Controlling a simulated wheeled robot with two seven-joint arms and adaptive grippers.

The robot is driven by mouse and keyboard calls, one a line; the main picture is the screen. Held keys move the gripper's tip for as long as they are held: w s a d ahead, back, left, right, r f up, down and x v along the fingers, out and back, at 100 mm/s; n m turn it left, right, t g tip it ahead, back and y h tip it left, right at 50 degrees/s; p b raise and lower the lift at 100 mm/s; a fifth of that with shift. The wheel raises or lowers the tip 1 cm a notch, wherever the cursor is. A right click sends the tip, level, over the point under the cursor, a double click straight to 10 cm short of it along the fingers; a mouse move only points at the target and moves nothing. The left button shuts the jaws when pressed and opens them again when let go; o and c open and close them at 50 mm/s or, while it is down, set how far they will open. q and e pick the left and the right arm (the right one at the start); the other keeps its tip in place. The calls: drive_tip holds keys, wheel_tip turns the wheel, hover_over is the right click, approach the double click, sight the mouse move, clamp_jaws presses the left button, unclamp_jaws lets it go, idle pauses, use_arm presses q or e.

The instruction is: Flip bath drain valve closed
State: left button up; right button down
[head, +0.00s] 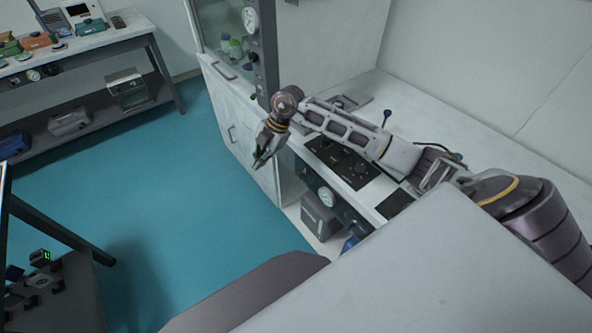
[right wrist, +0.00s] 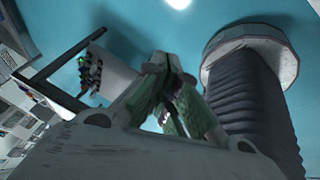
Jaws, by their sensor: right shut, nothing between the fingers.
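My right gripper (head: 259,160) hangs over the floor in front of the white bench, just left of the bench's front edge. Its fingers are together and empty, and they also show in the right wrist view (right wrist: 170,68). I cannot pick out the bath drain valve with certainty. A small blue part (head: 350,243) shows low under the bench, partly hidden, and I cannot tell what it is. A dark-topped lever or knob (head: 387,116) stands on the bench behind my right arm, apart from the gripper. My left gripper is not in view.
A black panel (head: 345,163) lies on the bench top beneath my right forearm. A round gauge (head: 326,196) and a grey box (head: 319,218) are below it. A glass-fronted cabinet (head: 226,40) stands behind. A shelved table (head: 78,62) stands far left. Teal floor (head: 150,185) is open between.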

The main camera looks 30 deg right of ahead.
sight(296, 174)
drive_tip(key=d+m+g+h, duration=0.1)
drive_tip(key=d+m+h, duration=0.2)
drive_tip(key=d, duration=1)
drive_tip(key=shift+s+d+r+h, duration=0.15)
drive_tip(key=shift+d+r+h, duration=0.2)
drive_tip(key=shift+h, duration=0.65)
drive_tip(key=shift+a+f, duration=0.1)
drive_tip(key=shift+a, duration=0.05)
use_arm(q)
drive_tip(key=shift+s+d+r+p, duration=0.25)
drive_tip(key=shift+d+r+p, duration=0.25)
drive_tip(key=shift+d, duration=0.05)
use_arm(e)
wheel_tip(296, 174, down, 14)
drive_tip(key=shift+r, duration=0.15)
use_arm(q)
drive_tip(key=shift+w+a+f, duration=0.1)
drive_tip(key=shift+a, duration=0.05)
use_arm(e)
drive_tip(key=shift+w+f, duration=0.2)
drive_tip(key=shift+w, duration=0.25)
use_arm(q)
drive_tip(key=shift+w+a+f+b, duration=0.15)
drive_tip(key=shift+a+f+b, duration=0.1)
drive_tip(key=shift+b, duration=0.15)
use_arm(e)
drive_tip(key=shift+w+a+f, duration=0.1)
drive_tip(key=shift+w+f, duration=0.45)
drive_tip(key=shift+f, duration=0.15)
idle(0.9)
